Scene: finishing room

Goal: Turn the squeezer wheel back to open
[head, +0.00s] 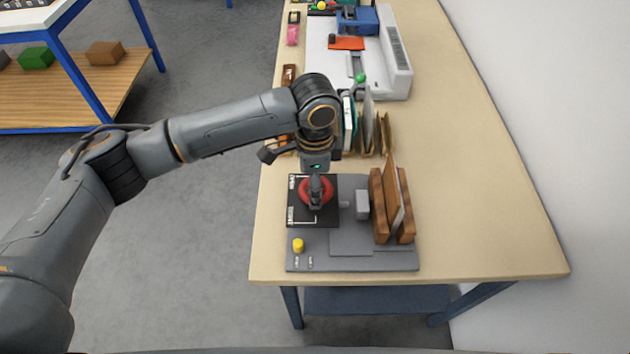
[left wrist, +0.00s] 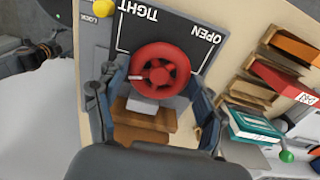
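The squeezer (head: 350,262) is a grey plate at the near end of the bench. Its red wheel (head: 304,192) sits on a black panel (head: 298,217) and also shows in the left wrist view (left wrist: 170,58). The panel reads TIGHT and OPEN; a white mark on the wheel points left in the wrist view. My left gripper (head: 316,203) is over the wheel from above. In the wrist view its fingers (left wrist: 157,80) are spread, one on each side of the wheel; contact cannot be told. My right gripper is not in view.
Wooden jaws (head: 378,210) stand at the squeezer's right, with a thin board (head: 392,185) between them. A yellow knob (head: 298,245) sits at the front left. Upright books and boards (head: 367,130) stand behind. The bench right of the squeezer is clear.

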